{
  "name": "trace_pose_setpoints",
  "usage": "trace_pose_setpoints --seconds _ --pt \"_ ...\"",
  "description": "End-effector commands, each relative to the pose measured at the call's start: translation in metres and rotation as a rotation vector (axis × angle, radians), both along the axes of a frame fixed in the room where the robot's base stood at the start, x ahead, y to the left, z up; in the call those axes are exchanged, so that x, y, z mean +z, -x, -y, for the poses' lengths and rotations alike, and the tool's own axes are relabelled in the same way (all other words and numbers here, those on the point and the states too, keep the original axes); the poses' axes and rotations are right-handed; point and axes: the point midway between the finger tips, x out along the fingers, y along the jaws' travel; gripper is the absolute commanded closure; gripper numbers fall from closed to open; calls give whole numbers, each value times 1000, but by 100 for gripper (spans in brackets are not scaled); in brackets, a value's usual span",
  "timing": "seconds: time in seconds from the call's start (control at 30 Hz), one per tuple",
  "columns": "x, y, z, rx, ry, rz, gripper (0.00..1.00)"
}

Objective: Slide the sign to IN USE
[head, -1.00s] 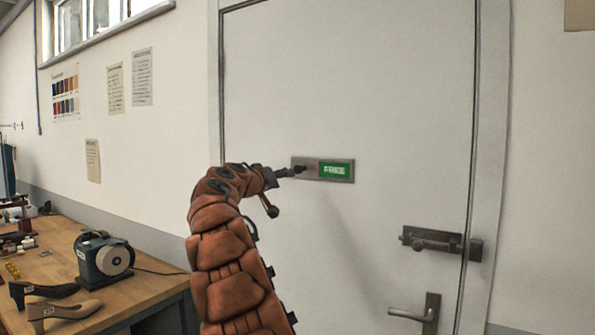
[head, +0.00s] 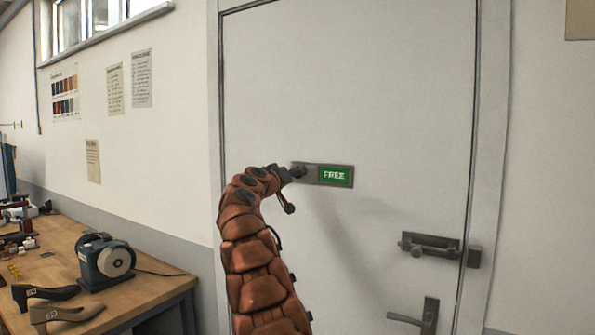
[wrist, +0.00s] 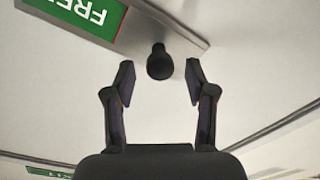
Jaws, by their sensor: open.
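The sign (head: 313,174) is a grey plate on the white door, with a green panel reading FREE (head: 335,176) at its right side. In the wrist view the green panel (wrist: 85,14) shows upside down at the top left. A dark round knob (wrist: 159,62) sticks out from the plate near its end. My gripper (wrist: 160,80) is open, with one finger on each side of the knob and a gap on both sides. In the head view my gripper (head: 298,171) is at the left end of the sign and hides the knob.
A sliding bolt (head: 432,245) and a door handle (head: 410,318) sit lower right on the door. A workbench (head: 150,285) with a grinder (head: 104,262) and shoes stands at the left. The door around the sign is clear.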

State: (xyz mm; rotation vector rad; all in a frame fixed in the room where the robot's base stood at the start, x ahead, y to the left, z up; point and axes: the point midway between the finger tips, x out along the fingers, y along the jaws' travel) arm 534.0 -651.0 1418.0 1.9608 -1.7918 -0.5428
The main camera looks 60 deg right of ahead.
Motion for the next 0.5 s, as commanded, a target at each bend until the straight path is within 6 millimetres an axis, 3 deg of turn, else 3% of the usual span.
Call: trace_pose_setpoints --seconds 0.23,0.5 --pt "1 -3 19 0 -1 -1 45" --pt "0 -3 22 0 0 -1 45"
